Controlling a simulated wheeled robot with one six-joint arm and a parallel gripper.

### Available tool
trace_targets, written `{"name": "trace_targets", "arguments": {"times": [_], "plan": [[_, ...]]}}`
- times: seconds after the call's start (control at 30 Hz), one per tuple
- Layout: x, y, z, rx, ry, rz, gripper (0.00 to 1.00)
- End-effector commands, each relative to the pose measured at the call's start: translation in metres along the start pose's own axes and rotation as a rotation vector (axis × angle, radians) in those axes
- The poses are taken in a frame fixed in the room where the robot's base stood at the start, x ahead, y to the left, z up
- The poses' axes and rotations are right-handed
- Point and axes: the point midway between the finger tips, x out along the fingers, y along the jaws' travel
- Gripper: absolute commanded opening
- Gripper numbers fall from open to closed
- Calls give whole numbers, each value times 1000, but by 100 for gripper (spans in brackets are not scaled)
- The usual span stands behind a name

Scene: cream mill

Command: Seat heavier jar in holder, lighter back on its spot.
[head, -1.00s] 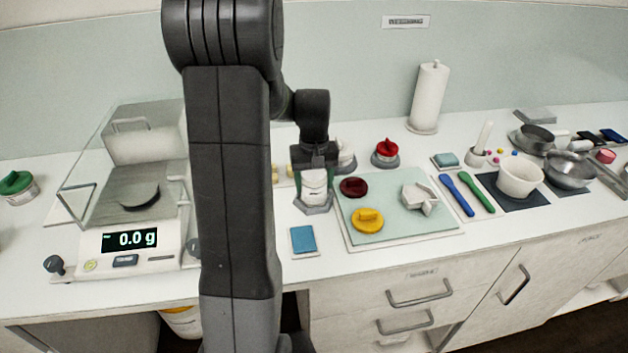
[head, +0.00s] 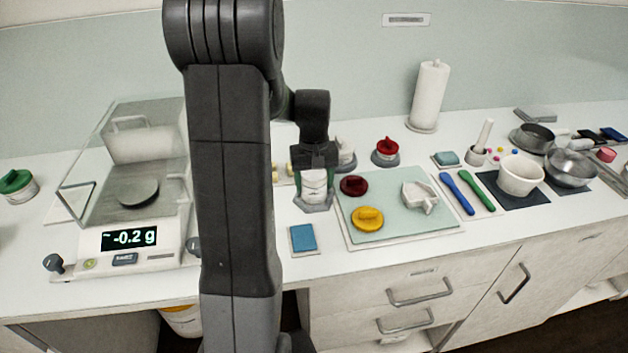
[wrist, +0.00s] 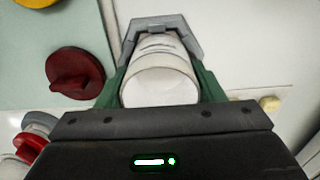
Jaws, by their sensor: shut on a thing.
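A white lidless-looking jar (head: 314,185) stands upright in the grey angular holder (head: 318,208) left of the mat. My gripper (head: 315,175) is shut on this jar, its green fingers on both sides. The wrist view shows the jar (wrist: 160,82) between the fingers, with the grey holder (wrist: 157,22) around its far side; I cannot tell if the jar is fully down. A red-topped jar (head: 387,148) stands on a grey base at the back. Another white jar (head: 346,150) is partly hidden behind my gripper. A green-lidded jar (head: 18,184) stands far left.
A balance (head: 130,240) with a glass shield reads about -0.2 g, its pan (head: 138,192) empty. A green mat (head: 400,225) bears a dark red lid (head: 354,186), a yellow lid (head: 367,218) and a white star-like piece (head: 418,197). A blue pad (head: 303,238) lies in front.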

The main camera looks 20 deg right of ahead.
Motion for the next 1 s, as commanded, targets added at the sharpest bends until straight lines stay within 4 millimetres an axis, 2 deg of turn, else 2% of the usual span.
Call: {"name": "trace_targets", "arguments": {"times": [0.07,0.1,0.2,0.23,0.5,0.63,0.77,1.0], "plan": [[0,0,0,0,0,0,34],[0,0,0,0,0,0,66],[0,0,0,0,0,0,85],[0,0,0,0,0,0,87],[0,0,0,0,0,0,87],[-10,0,0,0,1,0,87],[-33,0,-1,0,5,1,87],[-89,0,-1,0,6,1,87]]}}
